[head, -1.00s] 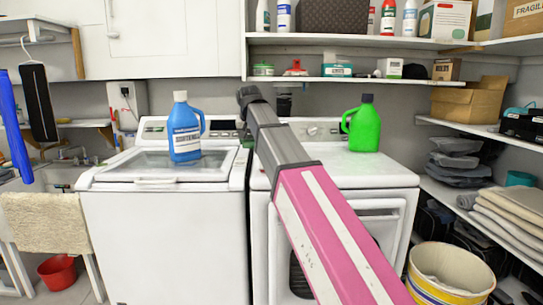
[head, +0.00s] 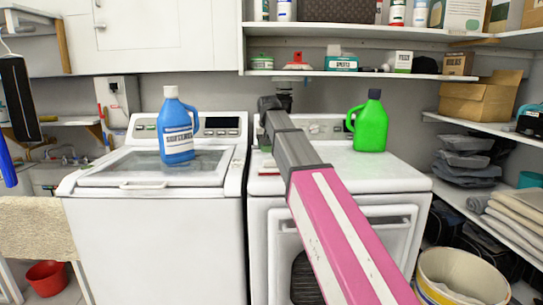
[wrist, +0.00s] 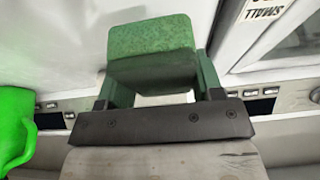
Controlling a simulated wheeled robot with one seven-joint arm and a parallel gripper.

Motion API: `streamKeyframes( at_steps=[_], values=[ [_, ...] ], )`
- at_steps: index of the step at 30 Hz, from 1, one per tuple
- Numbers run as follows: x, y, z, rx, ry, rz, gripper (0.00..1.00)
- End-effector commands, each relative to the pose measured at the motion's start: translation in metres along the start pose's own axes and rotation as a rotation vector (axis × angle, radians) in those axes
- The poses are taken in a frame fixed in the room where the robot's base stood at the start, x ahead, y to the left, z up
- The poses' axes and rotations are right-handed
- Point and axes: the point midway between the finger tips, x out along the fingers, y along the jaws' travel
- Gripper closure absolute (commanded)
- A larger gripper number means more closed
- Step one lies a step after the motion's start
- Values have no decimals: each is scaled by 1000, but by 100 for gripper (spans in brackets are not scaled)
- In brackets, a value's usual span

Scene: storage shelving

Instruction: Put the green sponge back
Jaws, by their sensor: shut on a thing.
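The green sponge (wrist: 150,40) is a speckled green block in the wrist view, held between the two green fingers of my gripper (wrist: 158,78). The gripper is shut on it. In the head view my arm reaches out over the white dryer (head: 340,172), toward the wall behind the machines. The gripper and sponge cannot be made out clearly there, as the arm's end covers that area.
A blue detergent bottle (head: 177,128) stands on the washer (head: 155,238). A green jug (head: 372,125) stands on the dryer, right of my arm. A loaded shelf (head: 400,75) runs above. A yellow-striped bucket (head: 460,275) stands on the floor at right.

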Motion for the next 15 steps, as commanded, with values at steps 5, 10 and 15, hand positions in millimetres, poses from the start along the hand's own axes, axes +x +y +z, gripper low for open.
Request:
streamKeyframes(
  at_steps=[5, 10, 15],
  values=[
    [15, 14, -7, 1, -1, 0, 58],
    [22, 15, -5, 0, 0, 0, 58],
    [43, 15, 5, 0, -2, 0, 58]
  ],
)
